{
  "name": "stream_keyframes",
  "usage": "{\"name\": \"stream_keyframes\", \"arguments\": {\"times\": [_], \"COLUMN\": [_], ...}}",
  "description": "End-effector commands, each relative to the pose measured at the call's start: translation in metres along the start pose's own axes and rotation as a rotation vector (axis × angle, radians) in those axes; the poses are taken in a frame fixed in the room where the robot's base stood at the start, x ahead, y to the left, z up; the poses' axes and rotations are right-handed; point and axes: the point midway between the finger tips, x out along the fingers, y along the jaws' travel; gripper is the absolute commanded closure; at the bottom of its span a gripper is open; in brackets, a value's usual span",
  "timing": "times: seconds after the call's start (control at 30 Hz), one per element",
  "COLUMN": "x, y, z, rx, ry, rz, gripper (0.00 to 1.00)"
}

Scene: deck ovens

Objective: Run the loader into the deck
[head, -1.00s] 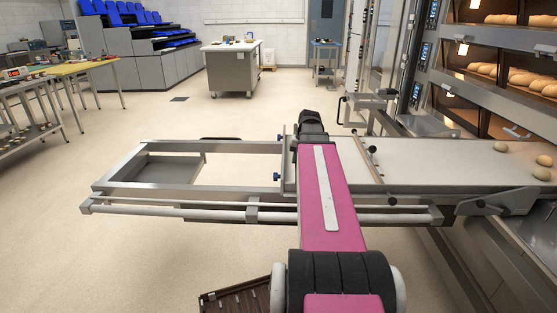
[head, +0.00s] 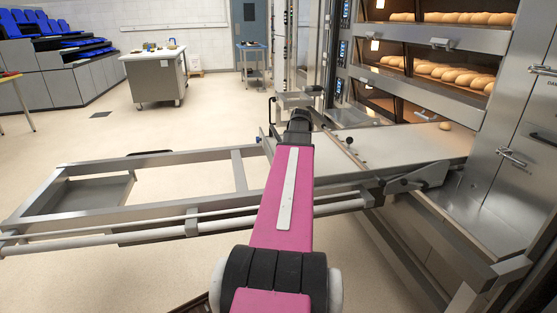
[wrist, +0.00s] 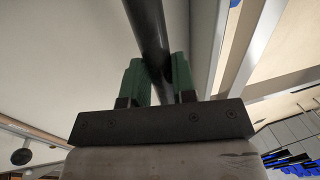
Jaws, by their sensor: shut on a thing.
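The loader (head: 408,140) is a pale flat belt in a steel frame. Its open rail frame (head: 95,216) reaches to the left, and its belt end lies at the oven front on the right. One round dough piece (head: 445,126) shows near the belt's far edge. The deck oven (head: 447,42) has several stacked decks with loaves in the upper ones; the lower deck opening (head: 362,103) is at about belt height. In the wrist view the green fingers of my gripper (wrist: 157,75) are shut around a dark round bar (wrist: 148,28). In the head view my arm hides the fingers.
A steel cabinet with handles (head: 532,128) stands close on the right. Floor to the left is open, with a white worktable (head: 155,72), a small blue-topped table (head: 251,62) and blue seats (head: 20,30) farther back.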

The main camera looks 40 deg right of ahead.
Motion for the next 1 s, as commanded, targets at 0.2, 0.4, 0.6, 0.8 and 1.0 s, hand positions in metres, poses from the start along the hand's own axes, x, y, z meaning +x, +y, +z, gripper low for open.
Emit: {"name": "stream_keyframes", "arguments": {"times": [0.2,0.4,0.6,0.8,1.0], "x": [-0.003,-0.004,-0.005,-0.005,-0.004], "y": [0.018,0.022,0.023,0.022,0.021], "z": [-0.001,-0.001,-0.002,-0.002,-0.001], "rx": [0.001,0.000,0.001,0.001,0.000], "ry": [0.001,0.001,0.002,0.003,0.002], "rz": [0.001,0.004,0.007,0.004,0.002], "gripper": [1.00,1.00,1.00,0.50,0.50]}}
